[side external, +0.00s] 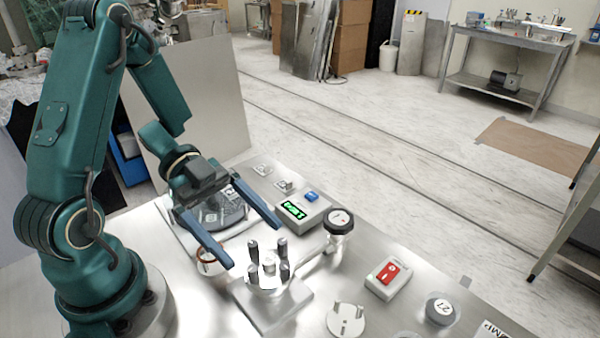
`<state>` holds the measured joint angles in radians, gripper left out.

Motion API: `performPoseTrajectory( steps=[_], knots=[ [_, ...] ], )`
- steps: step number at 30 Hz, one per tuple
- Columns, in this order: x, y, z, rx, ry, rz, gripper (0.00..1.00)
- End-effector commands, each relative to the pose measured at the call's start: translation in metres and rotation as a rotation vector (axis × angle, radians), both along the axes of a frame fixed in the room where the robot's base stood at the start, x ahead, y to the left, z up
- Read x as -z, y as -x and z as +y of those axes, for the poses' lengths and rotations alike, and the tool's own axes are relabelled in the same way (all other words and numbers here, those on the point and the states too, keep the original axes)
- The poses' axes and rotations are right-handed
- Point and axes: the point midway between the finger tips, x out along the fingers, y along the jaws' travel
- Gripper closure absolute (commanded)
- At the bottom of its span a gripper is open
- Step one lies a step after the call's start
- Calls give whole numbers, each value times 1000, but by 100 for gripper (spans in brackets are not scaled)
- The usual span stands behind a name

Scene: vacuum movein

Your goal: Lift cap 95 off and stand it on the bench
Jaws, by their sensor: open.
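My gripper (254,247) is open and empty, its two long blue fingers spread wide above the bench (390,270). The fingertips hang near a square metal block (270,308) that carries several upright dark-topped posts (282,245). A dark grey and clear rounded part (222,210) lies behind and between the fingers, partly hidden by them. I cannot read the number 95 on anything. A grey round cap (440,309) at the front right seems to read 27.
A grey box with a green display (302,210) and a round dial gauge (339,222) stand right of the gripper. A red switch box (388,278) and a slotted metal disc (346,320) are nearer the front. An upright metal panel (200,110) stands behind.

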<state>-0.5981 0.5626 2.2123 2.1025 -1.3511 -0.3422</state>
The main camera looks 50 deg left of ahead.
Motion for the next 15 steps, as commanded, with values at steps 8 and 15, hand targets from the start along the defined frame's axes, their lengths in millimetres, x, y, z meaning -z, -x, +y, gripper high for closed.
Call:
performPoseTrajectory(
  steps=[8, 15],
  knots=[
    [11, -4, -26, -2, 1, 3, 0],
    [19, -8, -43, -6, -1, 1, 0]
  ],
)
